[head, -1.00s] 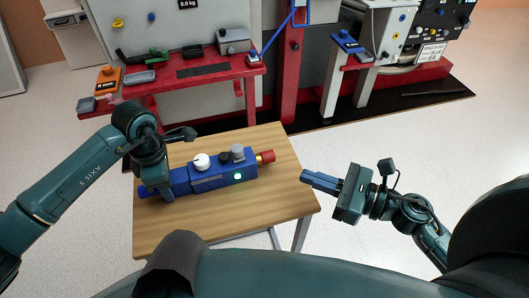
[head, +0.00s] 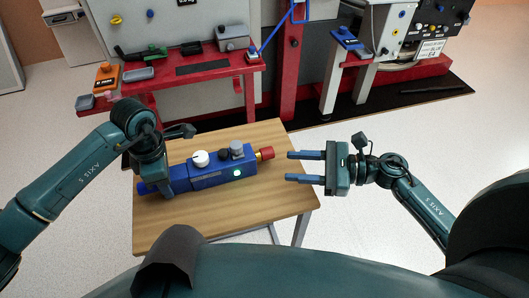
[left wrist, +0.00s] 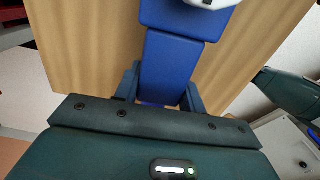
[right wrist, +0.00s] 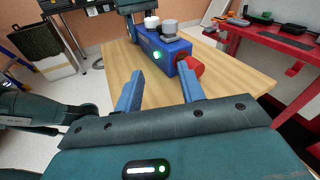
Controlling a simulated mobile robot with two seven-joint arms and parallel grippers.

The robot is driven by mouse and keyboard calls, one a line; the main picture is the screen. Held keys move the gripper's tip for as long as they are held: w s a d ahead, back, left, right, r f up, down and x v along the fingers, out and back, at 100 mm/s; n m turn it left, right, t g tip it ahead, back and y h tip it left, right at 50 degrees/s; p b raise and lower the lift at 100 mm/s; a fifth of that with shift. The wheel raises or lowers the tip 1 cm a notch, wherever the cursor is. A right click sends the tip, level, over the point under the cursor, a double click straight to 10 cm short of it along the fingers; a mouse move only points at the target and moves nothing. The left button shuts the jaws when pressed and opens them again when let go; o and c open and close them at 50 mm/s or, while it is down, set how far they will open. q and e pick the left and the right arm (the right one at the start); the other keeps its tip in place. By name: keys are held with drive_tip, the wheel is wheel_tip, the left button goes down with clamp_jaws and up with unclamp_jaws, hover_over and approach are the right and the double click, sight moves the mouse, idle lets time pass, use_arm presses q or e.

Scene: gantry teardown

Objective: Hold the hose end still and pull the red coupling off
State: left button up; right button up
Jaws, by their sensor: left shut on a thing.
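A blue block-shaped unit (head: 208,174) with a white knob, a black knob, a grey cap and a lit green light lies on the small wooden table. The red coupling (head: 266,153) sits on its right end, with a brass-coloured part between them. In the right wrist view the red coupling (right wrist: 189,68) shows just beyond the fingers. My left gripper (head: 158,187) is shut on the left part of the blue unit; its fingers flank the blue body (left wrist: 165,75) in the left wrist view. My right gripper (head: 289,168) is open and empty, right of the coupling and apart from it.
The wooden table (head: 240,215) has bare room in front of the unit. Behind it stands a red bench (head: 180,82) with tools and trays. The floor to the right is clear.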

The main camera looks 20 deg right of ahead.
sight(269, 150)
drive_tip(key=shift+o, duration=1.4)
drive_tip(key=w+d+n+g, duration=0.2)
drive_tip(key=w, duration=0.1)
drive_tip(key=w+d+n+g, duration=0.1)
drive_tip(key=w+n, duration=0.1)
drive_tip(key=shift+g+h, duration=0.3)
drive_tip(key=shift+g, duration=0.1)
drive_tip(key=w+d+r+n+g+h, duration=0.1)
drive_tip(key=w+d+r+n+g, duration=0.1)
drive_tip(key=d, duration=0.2)
drive_tip(key=x, duration=1.2)
drive_tip(key=shift+a+f, duration=0.1)
drive_tip(key=shift+f, duration=0.15)
clamp_jaws()
drive_tip(key=shift+w+d, duration=0.2)
drive_tip(key=shift+d, duration=3.2)
